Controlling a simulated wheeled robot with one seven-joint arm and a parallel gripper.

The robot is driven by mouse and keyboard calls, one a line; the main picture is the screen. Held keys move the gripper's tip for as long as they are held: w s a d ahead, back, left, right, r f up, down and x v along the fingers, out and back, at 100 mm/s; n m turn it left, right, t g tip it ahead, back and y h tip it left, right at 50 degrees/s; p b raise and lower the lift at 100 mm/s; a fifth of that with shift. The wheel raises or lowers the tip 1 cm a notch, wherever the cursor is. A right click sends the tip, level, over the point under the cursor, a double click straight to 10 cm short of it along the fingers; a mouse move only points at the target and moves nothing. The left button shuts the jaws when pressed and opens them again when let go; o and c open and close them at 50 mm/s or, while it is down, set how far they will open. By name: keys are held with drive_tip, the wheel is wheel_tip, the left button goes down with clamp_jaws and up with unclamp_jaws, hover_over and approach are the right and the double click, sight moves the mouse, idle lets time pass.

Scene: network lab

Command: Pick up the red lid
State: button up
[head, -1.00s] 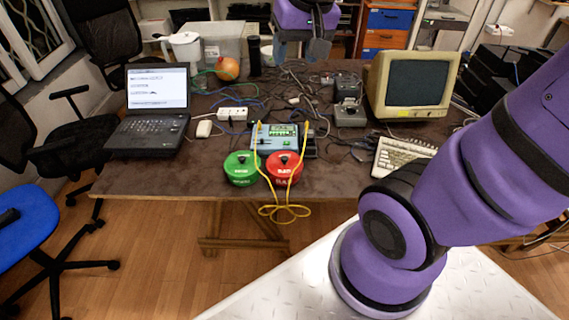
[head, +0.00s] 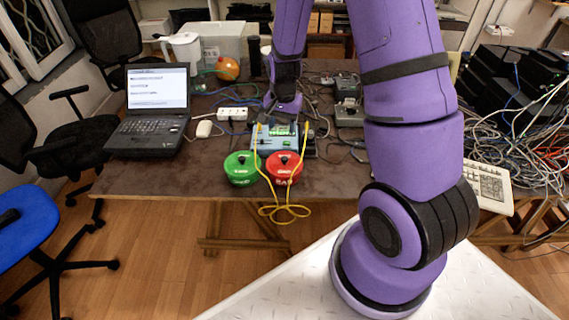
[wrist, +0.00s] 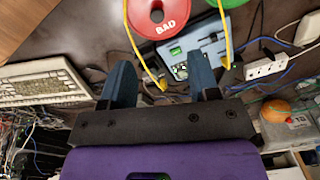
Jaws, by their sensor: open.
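The red lid (head: 285,163) tops a round red pot at the front of the brown table, right of a similar green one (head: 241,166). In the wrist view the red lid (wrist: 150,25), marked BAD, is at the top edge, partly cut off. My gripper (wrist: 161,78) is open and empty, its two dark fingers spread and pointing toward the lid side, apart from it. In the head view my wrist hangs behind the lid, over the far side of the blue-grey device (head: 272,140); the fingers are not clear there.
Yellow cables (head: 262,178) run from the device past both lids and hang off the table's front edge. Loose cables clutter the back.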

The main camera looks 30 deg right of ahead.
wheel_tip(320, 180, down, 6)
drive_tip(key=d+r+m, duration=0.1)
hover_over(285, 158)
drive_tip(key=f, duration=0.5)
drive_tip(key=shift+s+a+f, duration=0.2)
drive_tip(key=shift+s+f, duration=0.1)
drive_tip(key=shift+s, duration=0.05)
drive_tip(key=shift+w+d+f, duration=0.1)
drive_tip(key=shift+w+f, duration=0.15)
drive_tip(key=shift+f, duration=1.1)
drive_tip(key=shift+w+d+f, duration=0.1)
drive_tip(key=shift+w+f, duration=0.1)
drive_tip(key=shift+f, duration=1.1)
drive_tip(key=shift+c, duration=0.2)
drive_tip(key=c, duration=0.9)
